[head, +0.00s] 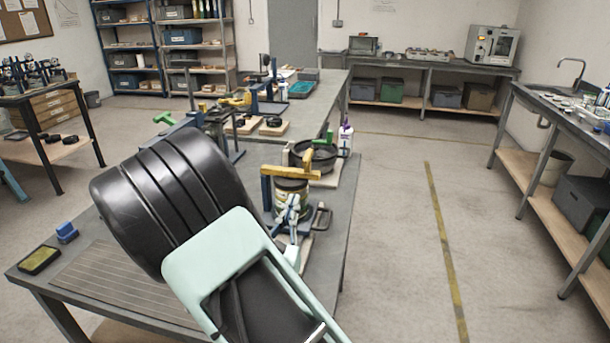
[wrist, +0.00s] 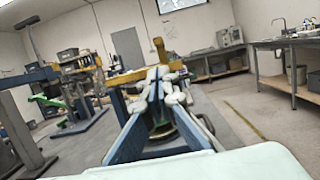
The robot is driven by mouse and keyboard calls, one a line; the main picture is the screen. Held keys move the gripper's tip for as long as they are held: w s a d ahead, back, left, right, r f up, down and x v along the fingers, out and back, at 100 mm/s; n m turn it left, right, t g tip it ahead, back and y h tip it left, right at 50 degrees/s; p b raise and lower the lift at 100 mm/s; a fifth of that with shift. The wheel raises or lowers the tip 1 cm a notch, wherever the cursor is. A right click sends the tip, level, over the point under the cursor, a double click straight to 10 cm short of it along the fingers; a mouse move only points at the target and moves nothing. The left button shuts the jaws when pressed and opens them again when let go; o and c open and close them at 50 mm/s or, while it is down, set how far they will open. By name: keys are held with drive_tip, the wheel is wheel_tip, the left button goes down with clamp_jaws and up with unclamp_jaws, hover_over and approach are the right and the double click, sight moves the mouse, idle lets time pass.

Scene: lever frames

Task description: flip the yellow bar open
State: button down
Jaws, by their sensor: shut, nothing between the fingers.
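The yellow bar (head: 285,172) lies roughly level across the top of a round, dark and yellowish pot-like part on the workbench, with a blue post at its left end. A short yellow piece stands up near its right end. In the wrist view the yellow bar (wrist: 128,78) runs behind my fingertips, which hide part of it. My gripper (head: 292,204) is shut and empty, in front of the pot and just below the bar in the head view. It also shows in the wrist view (wrist: 160,74). I cannot tell whether the fingertips touch the bar.
A black round pan (head: 314,155) and a white bottle (head: 345,135) stand behind the bar. Blue clamp-like frames (head: 215,125) with green and yellow handles stand to the left. A metal handle (head: 321,217) is right of my gripper. The floor to the right is clear.

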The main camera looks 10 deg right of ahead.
drive_tip(key=x, duration=1)
drive_tip(key=shift+p, duration=0.4)
